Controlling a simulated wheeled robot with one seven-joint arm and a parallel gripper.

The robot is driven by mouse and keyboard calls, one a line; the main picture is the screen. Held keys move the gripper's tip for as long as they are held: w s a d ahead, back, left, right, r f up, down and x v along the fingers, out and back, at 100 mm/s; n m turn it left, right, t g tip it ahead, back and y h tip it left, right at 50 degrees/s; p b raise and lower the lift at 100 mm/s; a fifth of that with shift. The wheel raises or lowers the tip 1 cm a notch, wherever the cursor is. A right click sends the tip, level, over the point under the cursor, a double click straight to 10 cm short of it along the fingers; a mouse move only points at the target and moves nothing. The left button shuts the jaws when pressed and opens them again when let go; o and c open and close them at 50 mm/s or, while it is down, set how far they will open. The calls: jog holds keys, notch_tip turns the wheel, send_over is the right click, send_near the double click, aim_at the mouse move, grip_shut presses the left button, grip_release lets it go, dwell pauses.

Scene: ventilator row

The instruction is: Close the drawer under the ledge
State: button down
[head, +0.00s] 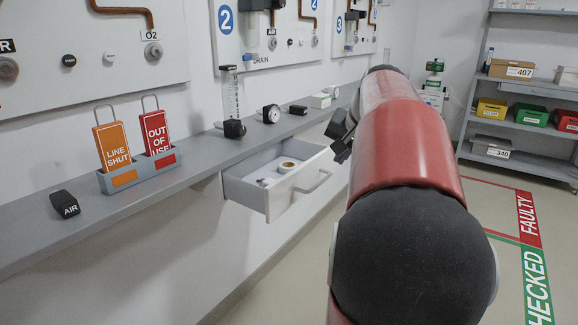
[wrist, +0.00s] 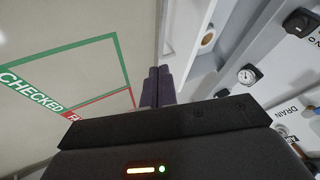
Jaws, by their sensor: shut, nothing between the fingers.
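The drawer (head: 290,194) under the grey ledge (head: 205,145) stands open in the head view, pulled out from the wall. Small white items and a roll (head: 287,166) lie inside. The drawer also shows at the top of the wrist view (wrist: 184,22). My gripper (head: 340,154) is at the right end of the drawer front in the head view, partly hidden by my red arm. In the wrist view its dark fingers (wrist: 157,84) are together and empty, near the drawer front. I cannot tell whether they touch it.
On the ledge are a sign holder (head: 140,172) with two signs, an AIR block (head: 64,204), a flowmeter (head: 231,105) and a gauge (head: 271,113). A shelf rack (head: 515,120) with bins stands at the right. The marked floor (head: 505,200) looks clear.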

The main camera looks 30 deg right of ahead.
jog(key=d+m, duration=0.1)
jog(key=d, duration=0.4)
send_near(330, 164)
jog(key=f, duration=0.2)
jog(key=a+f, duration=0.1)
jog(key=w+a+f, duration=0.1)
jog(key=f, duration=0.1)
jog(key=shift+w+a+f, duration=0.1)
jog(key=shift+w+f, duration=0.05)
jog(key=shift+f, duration=0.2)
jog(key=shift+w, duration=0.1)
